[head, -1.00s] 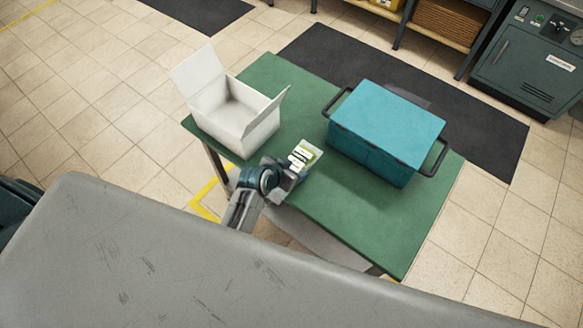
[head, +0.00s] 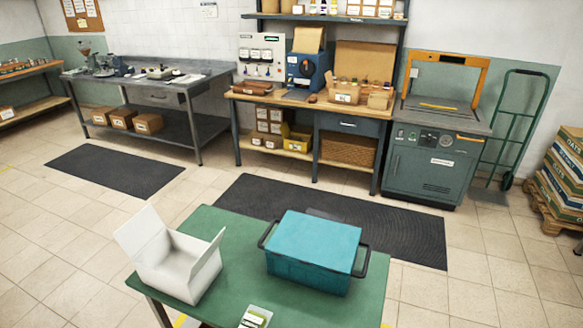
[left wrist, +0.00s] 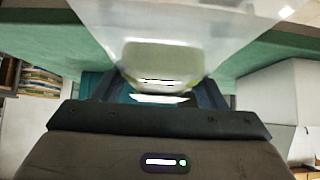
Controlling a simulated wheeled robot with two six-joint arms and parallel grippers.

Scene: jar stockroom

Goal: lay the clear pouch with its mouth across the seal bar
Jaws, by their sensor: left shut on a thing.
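The clear pouch shows in the left wrist view (left wrist: 165,28) as a see-through sheet over a pale, blurred label or filling. My left gripper (left wrist: 155,95) is shut on it. In the head view only the pouch's white-and-green label (head: 255,317) shows, at the bottom edge over the near side of the green table; my left gripper is outside that view. Whether the pouch touches the table I cannot tell. My right gripper is in neither view. I cannot make out a seal bar for sure.
The green table (head: 224,225) holds an open white box (head: 185,270) and a teal lidded crate (head: 310,279). Behind are dark mats (head: 115,170), a grey bench (head: 200,80), a wooden bench with a blue machine (head: 307,70), and a green machine with an orange arch (head: 430,165).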

